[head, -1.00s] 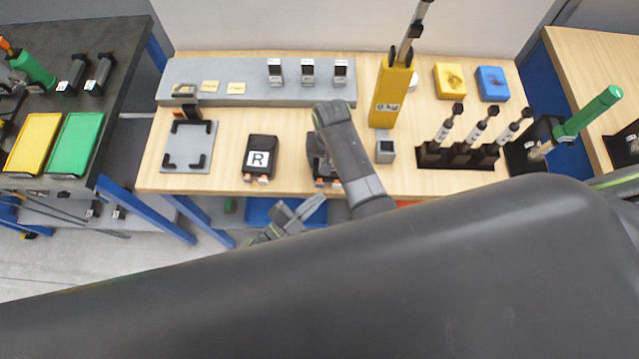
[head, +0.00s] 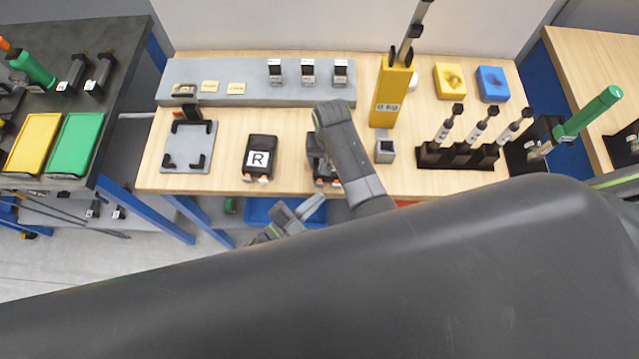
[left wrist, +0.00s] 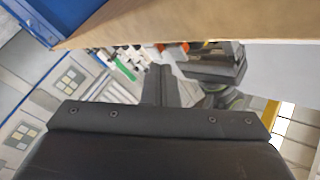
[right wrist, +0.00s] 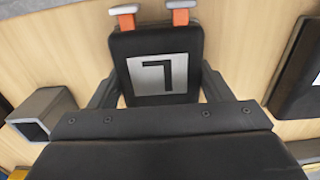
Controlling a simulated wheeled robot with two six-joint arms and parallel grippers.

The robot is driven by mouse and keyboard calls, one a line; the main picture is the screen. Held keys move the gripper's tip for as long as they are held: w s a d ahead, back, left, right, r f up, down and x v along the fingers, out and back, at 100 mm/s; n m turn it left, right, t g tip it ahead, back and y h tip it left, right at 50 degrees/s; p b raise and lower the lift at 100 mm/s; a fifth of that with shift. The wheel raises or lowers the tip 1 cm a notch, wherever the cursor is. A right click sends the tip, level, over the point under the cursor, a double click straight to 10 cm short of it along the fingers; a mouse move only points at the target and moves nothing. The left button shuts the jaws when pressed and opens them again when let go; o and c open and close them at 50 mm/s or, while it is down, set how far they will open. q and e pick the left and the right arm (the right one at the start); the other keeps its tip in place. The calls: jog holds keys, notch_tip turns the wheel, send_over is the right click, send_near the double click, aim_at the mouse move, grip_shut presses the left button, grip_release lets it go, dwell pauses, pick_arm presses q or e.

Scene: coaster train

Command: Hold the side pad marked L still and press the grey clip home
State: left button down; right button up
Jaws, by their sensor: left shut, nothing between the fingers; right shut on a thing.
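The black side pad marked L (right wrist: 160,72) lies on the wooden table, its white label upside down in the right wrist view. My right gripper (right wrist: 158,88) is shut on it, one finger along each side. In the head view my right arm covers most of the pad. Two orange pieces with pale or greyish ends stick out from the pad's front edge; the one (right wrist: 180,8) on the right looks greyer, but I cannot tell how deep it sits. My left gripper (head: 312,205) is shut and empty, just off the table's front edge; its closed fingers (left wrist: 160,80) show in the left wrist view.
A pad marked R (head: 261,152) lies to the left of the held pad. A grey plate with black corners (head: 188,148) is farther left. A square grey holder (head: 385,150) stands close on the right. The table edge (left wrist: 200,25) is close to my left gripper.

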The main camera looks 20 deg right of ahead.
pick_arm(q)
jog(key=shift+w, duration=0.15)
dwell(0.5)
jog(key=shift+w+d, duration=0.15)
jog(key=shift+w, duration=0.1)
jog(key=shift+w+d, duration=0.2)
jog(key=shift+w, duration=0.55)
dwell(0.8)
jog(key=shift+s+a, duration=0.2)
jog(key=shift+s, duration=0.4)
jog(key=shift+s+a, duration=0.15)
jog(key=shift+s, duration=0.45)
jog(key=shift+s+a, duration=0.25)
jog(key=shift+s, duration=0.55)
jog(key=shift+s+a, duration=0.25)
jog(key=shift+s, duration=0.55)
jog(key=shift+s+a, duration=0.25)
jog(key=shift+s, duration=0.55)
pick_arm(e)
jog(key=o, duration=1.3)
